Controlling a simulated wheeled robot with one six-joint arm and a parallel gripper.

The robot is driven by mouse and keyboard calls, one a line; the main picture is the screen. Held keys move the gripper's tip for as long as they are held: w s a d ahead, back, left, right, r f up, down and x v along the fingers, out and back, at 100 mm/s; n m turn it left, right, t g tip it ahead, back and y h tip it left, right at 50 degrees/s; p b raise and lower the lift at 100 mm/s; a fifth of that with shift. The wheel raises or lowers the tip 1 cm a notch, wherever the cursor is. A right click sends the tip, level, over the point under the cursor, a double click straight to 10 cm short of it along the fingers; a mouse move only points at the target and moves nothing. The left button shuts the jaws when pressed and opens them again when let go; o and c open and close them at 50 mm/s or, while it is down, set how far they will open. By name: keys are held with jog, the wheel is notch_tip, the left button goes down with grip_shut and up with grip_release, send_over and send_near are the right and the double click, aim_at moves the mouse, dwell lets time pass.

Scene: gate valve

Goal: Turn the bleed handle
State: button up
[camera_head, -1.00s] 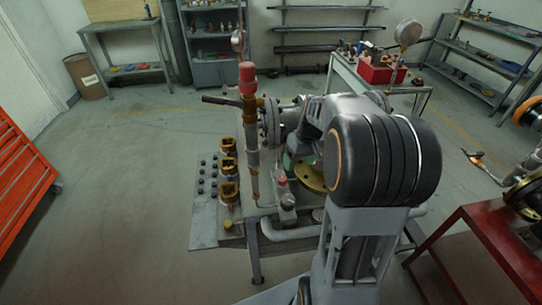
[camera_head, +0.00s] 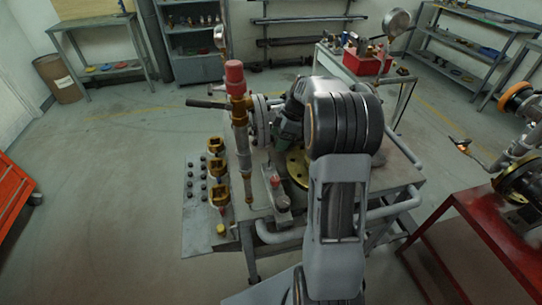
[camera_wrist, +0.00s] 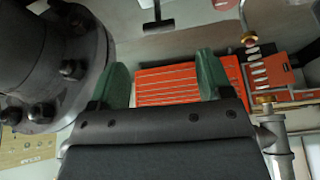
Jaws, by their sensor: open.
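A dark lever handle (camera_head: 205,103) sticks out to the left from an upright pipe (camera_head: 240,135) with a red cap, in the head view. I take it to be the bleed handle. My gripper (camera_head: 289,122) is to the right of that pipe, beside the grey flange (camera_head: 262,118), and is partly hidden by my arm. In the wrist view my gripper (camera_wrist: 160,78) is open, its green fingers apart with nothing between them. A bolted dark flange (camera_wrist: 65,70) is close on its left. A dark T-shaped bar (camera_wrist: 158,24) shows beyond the fingers; I cannot tell whether it is the same handle.
The valve stands on a grey bench (camera_head: 400,185). Brass fittings (camera_head: 217,170) line its left side. A red table (camera_head: 470,235) with pipework is at the right. The orange tool chest (camera_head: 14,205) is at the left edge. The floor left of the bench is clear.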

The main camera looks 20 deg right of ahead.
aim_at(269, 156)
jog(key=x, duration=0.9)
